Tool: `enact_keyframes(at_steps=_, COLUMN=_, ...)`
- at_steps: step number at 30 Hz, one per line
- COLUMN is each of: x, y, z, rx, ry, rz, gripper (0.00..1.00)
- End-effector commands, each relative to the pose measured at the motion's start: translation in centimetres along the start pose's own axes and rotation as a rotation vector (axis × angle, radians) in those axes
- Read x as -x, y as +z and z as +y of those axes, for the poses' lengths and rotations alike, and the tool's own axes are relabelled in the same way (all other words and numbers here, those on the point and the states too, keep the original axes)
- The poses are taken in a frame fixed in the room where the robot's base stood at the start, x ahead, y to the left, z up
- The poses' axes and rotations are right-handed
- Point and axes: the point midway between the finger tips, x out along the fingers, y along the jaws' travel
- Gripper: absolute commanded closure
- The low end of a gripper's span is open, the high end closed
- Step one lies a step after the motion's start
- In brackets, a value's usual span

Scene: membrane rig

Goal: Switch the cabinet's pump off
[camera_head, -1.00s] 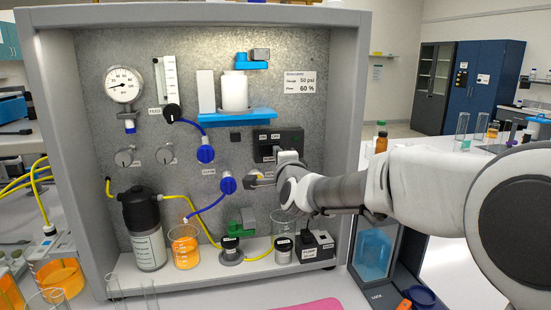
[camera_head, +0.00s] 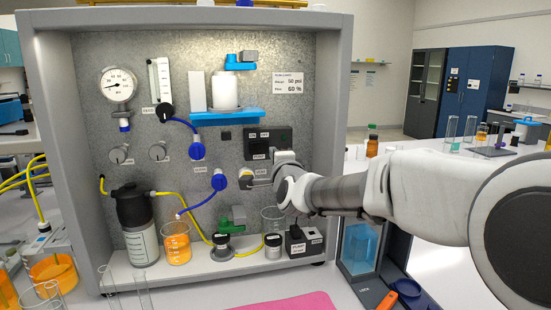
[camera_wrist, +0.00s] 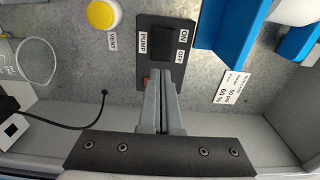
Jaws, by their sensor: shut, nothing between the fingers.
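The pump switch plate (camera_head: 278,138) is dark, on the cabinet's back panel. In the wrist view the plate (camera_wrist: 149,22) carries a black rocker (camera_wrist: 148,42), with ON and OFF labels beside it and PUMP on the other side. I cannot tell which way the rocker is tipped. My gripper (camera_wrist: 158,73) is shut and empty. Its fingertips are over the lower end of the plate in the wrist view, on the OFF side of the rocker. An orange spot shows beside them, partly hidden. I cannot tell whether the fingertips touch the plate.
A yellow VENT button (camera_wrist: 103,14) is left of the plate in the wrist view. A blue shelf (camera_head: 225,116) sticks out from the panel. A small sign (camera_head: 287,83) reads 50 psi and 60 %. Bottles and a beaker (camera_head: 176,250) stand on the cabinet floor.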

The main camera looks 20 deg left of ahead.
Motion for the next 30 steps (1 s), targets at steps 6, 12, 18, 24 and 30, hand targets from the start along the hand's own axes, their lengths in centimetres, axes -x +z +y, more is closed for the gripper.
enact_keyframes(at_steps=6, x=3.6, y=-1.0, z=0.0, rx=0.003, ry=0.000, rz=0.001, gripper=1.00)
enact_keyframes(at_steps=12, x=6.9, y=-1.8, z=0.0, rx=0.003, ry=-0.001, rz=0.000, gripper=1.00)
enact_keyframes(at_steps=18, x=9.0, y=-2.2, z=0.0, rx=0.003, ry=0.000, rz=-0.001, gripper=1.00)
enact_keyframes(at_steps=24, x=9.7, y=-2.4, z=0.0, rx=0.001, ry=0.001, rz=-0.002, gripper=1.00)
enact_keyframes(at_steps=30, x=9.7, y=-2.4, z=0.0, rx=0.001, ry=0.001, rz=-0.002, gripper=1.00)
